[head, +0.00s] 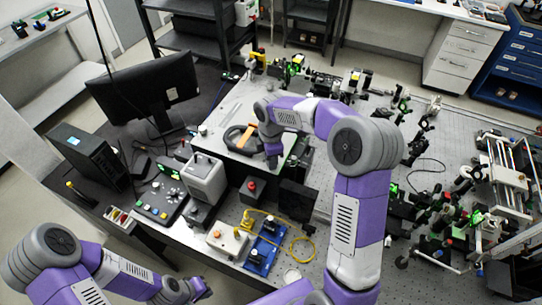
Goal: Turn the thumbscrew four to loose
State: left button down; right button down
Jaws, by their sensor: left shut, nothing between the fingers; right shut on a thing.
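A pale flat-topped housing (222,112) with an orange and black handle (240,138) stands on the bench in the middle of the view. My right gripper (272,163) reaches down at the housing's near right corner, just right of the handle. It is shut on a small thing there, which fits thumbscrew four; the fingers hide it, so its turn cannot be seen. My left gripper (203,291) is low at the bottom edge, left of centre, shut and empty, away from the housing.
Left of the housing are a monitor (145,90), a black box (88,155), a knobbed control panel (160,198) and a grey instrument (205,178). In front lie a blue board (264,250) and yellow cable (301,250). Optics mounts crowd the right (440,215).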

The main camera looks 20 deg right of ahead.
jog(key=shift+n, duration=0.7)
jog(key=c, duration=0.8)
grip_release()
notch_tip(320, 180, up, 8)
jog(key=shift+f, duration=0.15)
